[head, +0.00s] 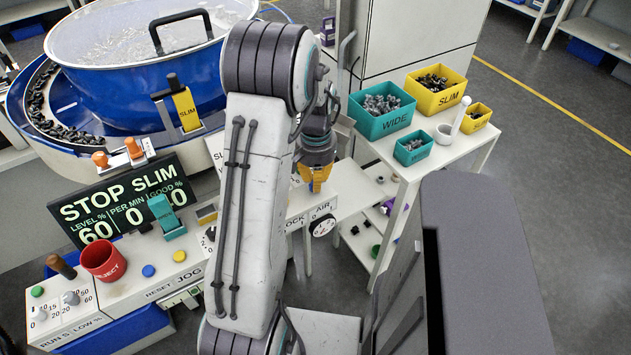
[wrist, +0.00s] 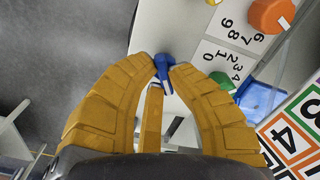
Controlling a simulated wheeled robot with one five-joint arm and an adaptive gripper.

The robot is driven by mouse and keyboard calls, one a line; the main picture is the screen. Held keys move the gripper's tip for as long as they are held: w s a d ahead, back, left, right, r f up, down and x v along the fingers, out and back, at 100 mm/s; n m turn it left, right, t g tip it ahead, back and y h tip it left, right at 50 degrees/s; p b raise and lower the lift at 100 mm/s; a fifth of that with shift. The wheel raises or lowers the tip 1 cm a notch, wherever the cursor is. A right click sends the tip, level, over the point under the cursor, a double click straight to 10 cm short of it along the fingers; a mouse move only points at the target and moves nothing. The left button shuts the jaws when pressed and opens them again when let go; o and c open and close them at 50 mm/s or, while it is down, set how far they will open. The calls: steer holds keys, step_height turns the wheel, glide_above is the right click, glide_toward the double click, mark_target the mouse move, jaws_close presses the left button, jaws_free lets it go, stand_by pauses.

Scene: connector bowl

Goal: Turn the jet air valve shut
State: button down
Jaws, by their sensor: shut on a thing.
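My gripper (head: 315,178) shows in the head view behind my arm, pointing down above the bench end by the AIR label (head: 323,205). In the wrist view the yellow fingers of my gripper (wrist: 165,70) are closed around a small blue valve handle (wrist: 163,62). One finger is on each side of it. The handle looks like the jet air valve, but no label on it can be read. In the head view the handle is hidden behind my gripper and arm.
In the wrist view, an orange knob (wrist: 270,15) and a green knob (wrist: 222,80) sit beside a number scale (wrist: 232,48). In the head view, a round gauge (head: 322,226) is under the AIR label. A white table (head: 440,148) with teal and yellow bins stands right.

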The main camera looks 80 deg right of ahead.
steer(key=shift+n, duration=1.1)
steer(key=c, duration=1.2)
jaws_free()
step_height(320, 180, up, 12)
